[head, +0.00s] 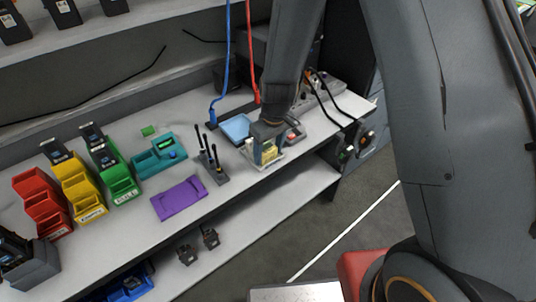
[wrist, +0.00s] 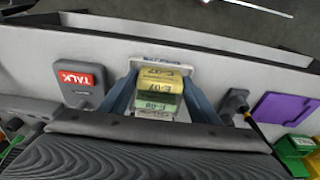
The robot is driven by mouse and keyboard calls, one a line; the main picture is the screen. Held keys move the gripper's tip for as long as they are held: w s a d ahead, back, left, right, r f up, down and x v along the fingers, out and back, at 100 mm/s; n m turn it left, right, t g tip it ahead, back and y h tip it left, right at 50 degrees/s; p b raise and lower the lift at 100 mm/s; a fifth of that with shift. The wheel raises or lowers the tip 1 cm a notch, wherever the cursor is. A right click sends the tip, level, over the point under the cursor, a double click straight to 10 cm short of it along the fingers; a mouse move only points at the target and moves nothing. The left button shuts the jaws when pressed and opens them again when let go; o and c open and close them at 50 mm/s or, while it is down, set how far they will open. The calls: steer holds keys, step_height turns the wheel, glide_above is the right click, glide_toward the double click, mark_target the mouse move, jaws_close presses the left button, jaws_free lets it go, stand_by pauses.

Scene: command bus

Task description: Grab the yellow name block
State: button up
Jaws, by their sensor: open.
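The yellow name block (wrist: 163,82), with dark print on it, stands in a small pale tray (wrist: 172,60) in the wrist view. A green block (wrist: 158,103) and a whitish one sit right beside it, nearer my wrist. My gripper (wrist: 160,80) is open, with one finger on each side of the blocks. I cannot tell whether the fingers touch the yellow block. In the head view my gripper (head: 266,150) is down at the tray near the bench's front edge, and the yellow block (head: 269,153) shows partly between the fingers.
A grey unit with a red TALK button (wrist: 76,79) lies left of my gripper in the wrist view. A grey holder with dark upright pieces (head: 213,170) and a purple plate (head: 179,199) lie to the left in the head view. A blue tray (head: 236,127) is behind. Coloured bins (head: 82,200) stand farther left.

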steer(key=shift+c, duration=0.2)
steer(key=c, duration=0.7)
steer(key=shift+o, duration=0.2)
steer(key=shift+r, duration=0.1)
